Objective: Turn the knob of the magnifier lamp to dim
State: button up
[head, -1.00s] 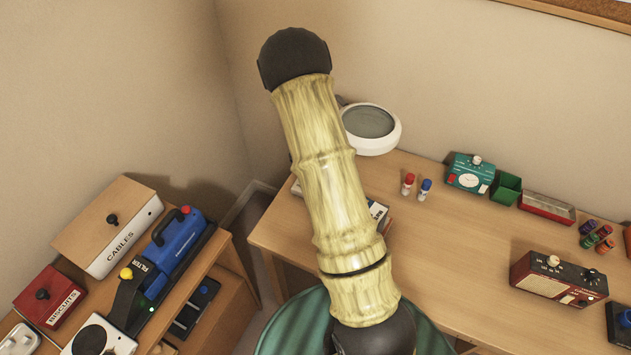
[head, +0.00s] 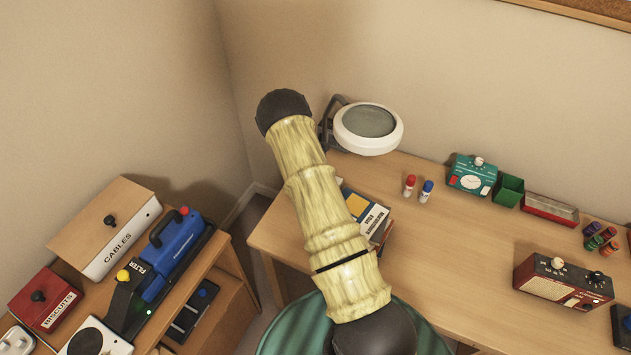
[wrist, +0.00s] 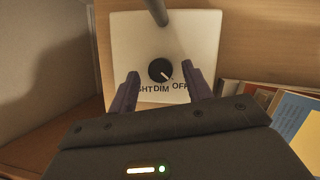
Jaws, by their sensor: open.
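The magnifier lamp has a white ring head (head: 395,143) with a grey lens, at the back left of the desk in the head view. In the wrist view its white base (wrist: 205,35) carries a round black knob (wrist: 158,69) with a pale pointer line. The line points to the lower right, toward the OFF label. The DIM label is below the knob, and a partly covered label ending in "GHT" is to its left. My gripper (wrist: 160,73) is open, with one dark finger on each side of the knob and gaps between. The head view hides my gripper.
Books (head: 372,221) lie beside the lamp, right of my gripper in the wrist view. A red and a blue small bottle (head: 426,190), a teal device (head: 471,176) and a red radio-like box (head: 562,282) stand farther right. The desk's middle is clear.

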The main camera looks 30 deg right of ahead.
jog(key=shift+w+d+f, duration=0.1)
jog(key=shift+w+f, duration=0.05)
jog(key=shift+f, duration=0.25)
jog(key=shift+c, duration=0.4)
jog(key=c, duration=0.9)
